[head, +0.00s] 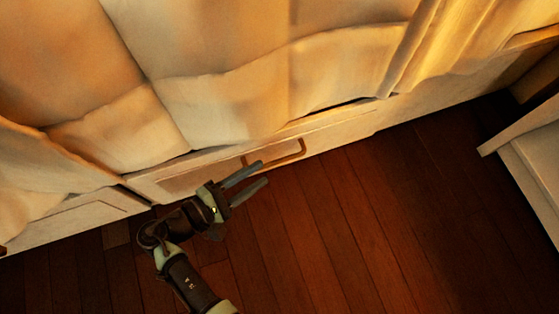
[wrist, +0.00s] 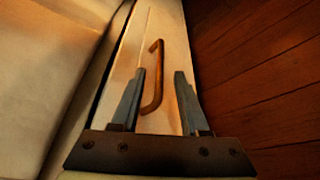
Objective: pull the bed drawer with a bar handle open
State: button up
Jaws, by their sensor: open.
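The bed drawer (head: 340,134) is a pale front panel low on the side of the bed, under the hanging bedding. Its brown bar handle (head: 290,153) is on the front, and the drawer looks shut. My gripper (head: 263,172) is open and empty, just to the left of the handle in the head view. In the wrist view the bar handle (wrist: 155,75) shows beyond and between the two fingertips of my gripper (wrist: 160,72), nearer the left finger. I cannot tell whether a finger touches the handle.
Bedding (head: 225,100) hangs over the bed's edge just above the drawer. Another pale drawer front (head: 75,215) is at the left. A pale piece of furniture (head: 535,165) stands at the right. The dark wooden floor (head: 370,220) in front of the drawer is clear.

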aim_at(275, 164)
jog(key=b+x, duration=0.1)
jog(key=x, duration=0.2)
jog(key=b+x, duration=0.2)
jog(key=x, duration=0.1)
jog(key=shift+w+f, duration=0.1)
jog(key=shift+f, duration=0.15)
jog(key=shift+w+d+r, duration=0.1)
jog(key=shift+w+d, duration=0.3)
jog(key=shift+d, duration=0.1)
grip_shut()
dwell(0.7)
